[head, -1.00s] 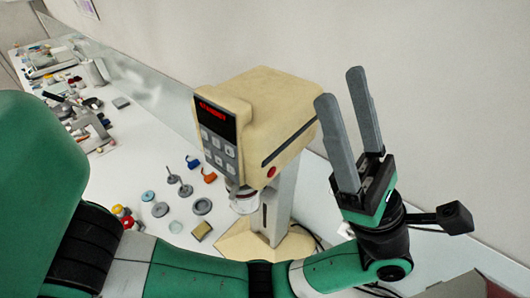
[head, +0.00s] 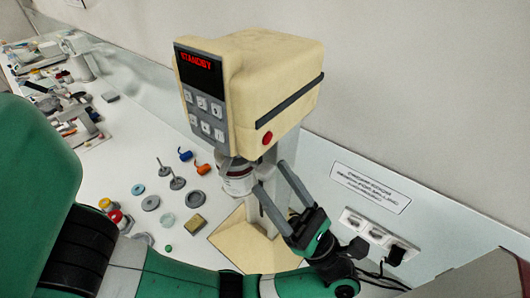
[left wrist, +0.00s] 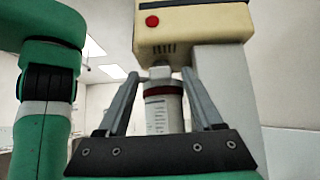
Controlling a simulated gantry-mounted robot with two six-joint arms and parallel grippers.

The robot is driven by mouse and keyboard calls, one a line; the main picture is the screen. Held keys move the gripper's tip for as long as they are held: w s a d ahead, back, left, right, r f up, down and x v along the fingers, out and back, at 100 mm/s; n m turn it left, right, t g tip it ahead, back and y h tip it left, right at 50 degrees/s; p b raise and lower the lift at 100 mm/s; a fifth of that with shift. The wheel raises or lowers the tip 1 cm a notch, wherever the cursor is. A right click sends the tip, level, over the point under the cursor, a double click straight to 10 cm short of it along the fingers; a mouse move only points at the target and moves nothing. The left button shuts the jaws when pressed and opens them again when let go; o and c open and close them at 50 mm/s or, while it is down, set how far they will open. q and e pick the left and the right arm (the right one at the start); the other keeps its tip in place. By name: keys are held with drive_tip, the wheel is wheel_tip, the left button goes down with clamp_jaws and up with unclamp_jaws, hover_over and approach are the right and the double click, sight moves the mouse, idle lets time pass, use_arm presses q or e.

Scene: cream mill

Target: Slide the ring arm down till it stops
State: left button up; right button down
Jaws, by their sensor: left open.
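The cream mill (head: 262,75) has a boxy cream head on a pale column. A whitish jar (head: 238,184) hangs upright under the head. In the left wrist view the jar (left wrist: 163,112) has printed marks and a dark red band near its top. I cannot clearly pick out the ring arm from the jar and column. My left gripper (head: 270,176) is open, just right of the jar below the head, fingers pointing up toward it. In the left wrist view the jar shows between the two fingers (left wrist: 162,74); contact cannot be told. My right gripper is not in view.
The mill's display (head: 197,63) reads STANDBY. A red button (head: 267,138) sits on the head's side. Small discs, stirrers and a yellowish block (head: 193,226) lie on the white bench left of the base. Sockets with a plug (head: 377,235) and cables are at right.

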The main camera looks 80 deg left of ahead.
sight(271, 178)
use_arm(q)
drive_tip(key=p+x, duration=0.1)
drive_tip(key=x, duration=0.3)
clamp_jaws()
drive_tip(key=shift+d, duration=0.1)
idle(1.3)
